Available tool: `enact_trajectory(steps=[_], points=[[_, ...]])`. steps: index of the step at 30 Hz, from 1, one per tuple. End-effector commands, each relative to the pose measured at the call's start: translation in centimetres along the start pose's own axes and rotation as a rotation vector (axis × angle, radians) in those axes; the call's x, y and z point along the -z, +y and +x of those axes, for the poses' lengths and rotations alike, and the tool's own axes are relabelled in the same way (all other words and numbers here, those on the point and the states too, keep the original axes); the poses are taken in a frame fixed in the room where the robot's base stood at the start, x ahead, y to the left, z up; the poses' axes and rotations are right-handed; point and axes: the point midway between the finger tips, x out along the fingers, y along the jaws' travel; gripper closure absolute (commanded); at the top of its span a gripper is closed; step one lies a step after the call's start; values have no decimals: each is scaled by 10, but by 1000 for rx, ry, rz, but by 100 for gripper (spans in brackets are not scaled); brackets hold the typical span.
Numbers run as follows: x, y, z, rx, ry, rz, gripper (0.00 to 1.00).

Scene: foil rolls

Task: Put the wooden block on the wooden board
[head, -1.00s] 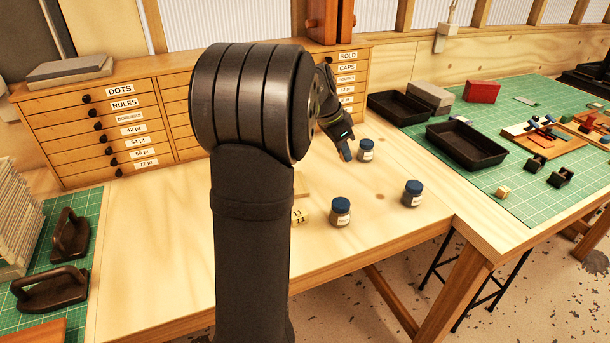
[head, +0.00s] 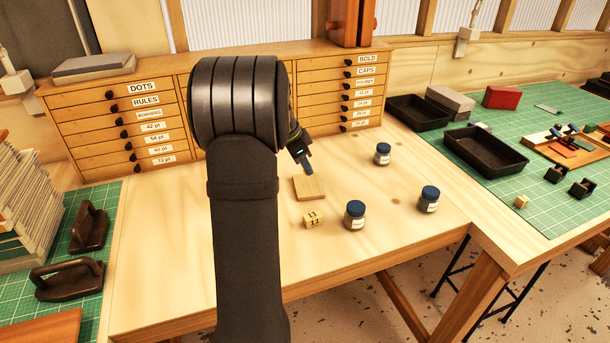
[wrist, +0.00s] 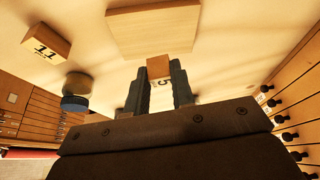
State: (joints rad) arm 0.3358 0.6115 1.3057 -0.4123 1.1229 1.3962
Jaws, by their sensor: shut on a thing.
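My gripper (head: 306,166) is shut on a small wooden block; the wrist view shows this wooden block (wrist: 159,67) between the two dark fingers (wrist: 160,84), with a "5" mark below it. In the head view I cannot make out the held block. The square wooden board (head: 311,188) lies flat on the bench just below and in front of the fingertips, and it also shows ahead of the fingers in the wrist view (wrist: 152,28). The block appears apart from the board, but its exact height is unclear. A second wooden block marked "11" (head: 313,220) sits on the bench in front of the board.
The drawer cabinet (head: 120,120) bounds the back. Black trays (head: 487,147) lie on the green mat. The bench's left front is clear.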

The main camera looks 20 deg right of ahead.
Motion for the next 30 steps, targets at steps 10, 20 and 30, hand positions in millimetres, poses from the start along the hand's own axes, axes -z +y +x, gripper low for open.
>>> enact_trajectory(steps=[10, 20, 30], points=[[-15, 0, 36, 0, -1, 0, 99], [-16, 0, 39, 0, -1, 0, 99], [-16, 0, 39, 1, 0, 0, 56]])
